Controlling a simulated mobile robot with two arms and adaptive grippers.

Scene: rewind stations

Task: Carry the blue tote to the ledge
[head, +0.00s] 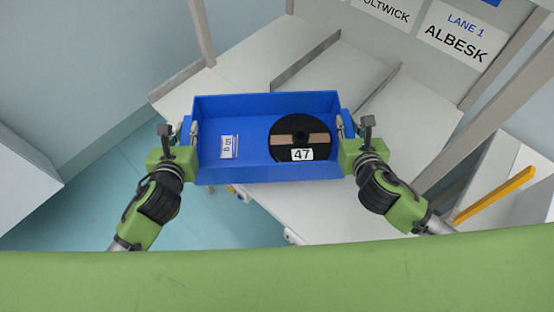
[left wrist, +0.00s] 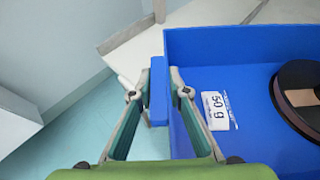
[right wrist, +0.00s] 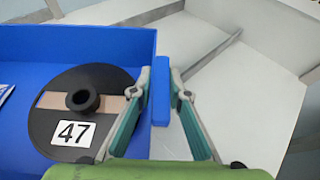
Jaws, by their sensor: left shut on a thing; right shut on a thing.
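The blue tote (head: 255,165) is held level between my two grippers, in front of and partly over a pale lane table. Inside it, a black spool (head: 316,137) with a tan band and a "47" label lies at the right. A small white label marked "50 g" (left wrist: 216,110) lies at the left of the floor. My left gripper (head: 189,136) is shut on the tote's left-side handle tab (left wrist: 158,92). My right gripper (head: 344,130) is shut on the right-side tab (right wrist: 161,92). I cannot tell which surface is the ledge.
The pale table (head: 340,85) has raised dividers between lanes and stands behind and under the tote. An upright post (head: 203,33) stands behind left. A yellow bar (head: 495,194) is at the right. Open floor (head: 95,195) shows at left.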

